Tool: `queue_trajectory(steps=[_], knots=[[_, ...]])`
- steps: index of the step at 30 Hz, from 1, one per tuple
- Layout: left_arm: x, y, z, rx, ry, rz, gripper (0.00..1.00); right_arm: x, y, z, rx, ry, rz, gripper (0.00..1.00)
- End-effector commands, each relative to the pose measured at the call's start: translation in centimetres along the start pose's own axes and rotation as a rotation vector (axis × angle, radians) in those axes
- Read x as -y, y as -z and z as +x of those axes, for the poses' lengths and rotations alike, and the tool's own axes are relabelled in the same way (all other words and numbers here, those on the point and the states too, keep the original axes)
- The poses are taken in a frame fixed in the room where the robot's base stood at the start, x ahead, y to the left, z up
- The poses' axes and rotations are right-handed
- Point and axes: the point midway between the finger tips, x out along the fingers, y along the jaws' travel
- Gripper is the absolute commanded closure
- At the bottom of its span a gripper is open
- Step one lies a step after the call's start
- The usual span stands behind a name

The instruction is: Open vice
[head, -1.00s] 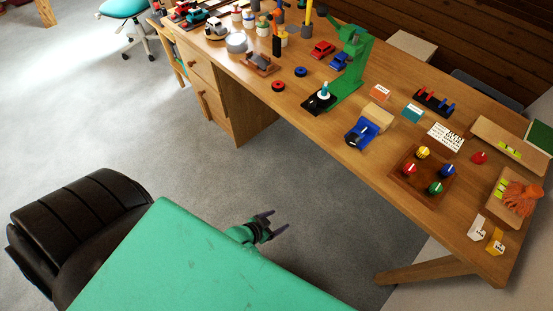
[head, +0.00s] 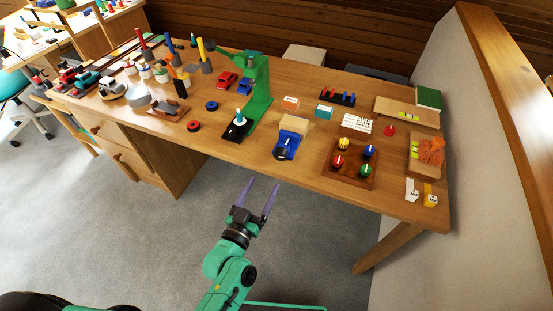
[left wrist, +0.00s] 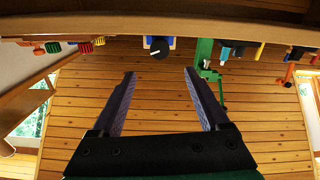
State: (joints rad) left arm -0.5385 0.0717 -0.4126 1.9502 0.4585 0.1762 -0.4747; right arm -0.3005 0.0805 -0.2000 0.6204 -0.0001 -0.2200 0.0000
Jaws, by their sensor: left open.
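The blue vice (head: 287,145) stands at the front edge of the wooden desk, with a dark handle on its front. A pale wood block (head: 294,123) sits at its back; I cannot tell how tightly it is clamped. My left gripper (head: 261,186) is open and empty, in front of the desk edge, short of the vice and apart from it. In the left wrist view, the vice's black round handle (left wrist: 159,48) lies beyond and between the two fingers (left wrist: 159,73). My right gripper is not in view.
A green drill press (head: 257,90) stands left of the vice. A wooden tray (head: 341,178) with coloured knobs is to its right. The desk (head: 225,145) has several small items along it. The floor in front is clear.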

Motion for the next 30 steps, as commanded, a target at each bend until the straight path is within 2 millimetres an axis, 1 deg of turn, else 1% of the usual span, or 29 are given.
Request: queue_trajectory(steps=[1,6,9,12,16,22,23,24,26,27,28,29,30], knots=[[0.1,0.2,1.5,-0.005,0.002,0.0,0.22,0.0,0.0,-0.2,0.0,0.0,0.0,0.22],[0.0,0.2,6.2,-0.003,0.0,-0.001,0.22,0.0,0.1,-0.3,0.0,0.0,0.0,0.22],[0.0,0.1,8.5,-0.001,-0.001,0.0,0.22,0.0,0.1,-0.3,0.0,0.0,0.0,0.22],[0.0,0.0,10.2,0.0,0.0,0.001,0.22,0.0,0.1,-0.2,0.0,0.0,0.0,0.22],[0.0,-0.1,11.1,0.002,0.0,0.0,0.22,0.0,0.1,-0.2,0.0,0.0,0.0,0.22],[0.0,-0.1,11.1,0.003,0.0,0.0,0.22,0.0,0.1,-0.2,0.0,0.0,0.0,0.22],[0.0,-0.1,11.1,0.003,0.0,0.0,0.26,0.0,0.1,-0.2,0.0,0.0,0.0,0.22],[0.0,-0.1,11.1,0.003,0.0,0.001,0.41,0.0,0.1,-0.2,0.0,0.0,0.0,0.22],[0.0,-0.1,11.1,0.002,0.0,0.001,0.64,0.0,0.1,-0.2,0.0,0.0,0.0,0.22],[0.0,-0.1,11.1,0.003,0.0,0.001,0.79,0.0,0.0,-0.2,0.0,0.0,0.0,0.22],[0.0,-0.1,11.1,0.002,0.0,0.001,0.91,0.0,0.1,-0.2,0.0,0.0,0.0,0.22],[0.0,-0.1,11.1,0.003,0.0,0.001,1.0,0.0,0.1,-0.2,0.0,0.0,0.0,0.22],[0.0,-0.1,11.1,0.002,0.0,0.001,1.0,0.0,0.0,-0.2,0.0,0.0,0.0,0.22]])
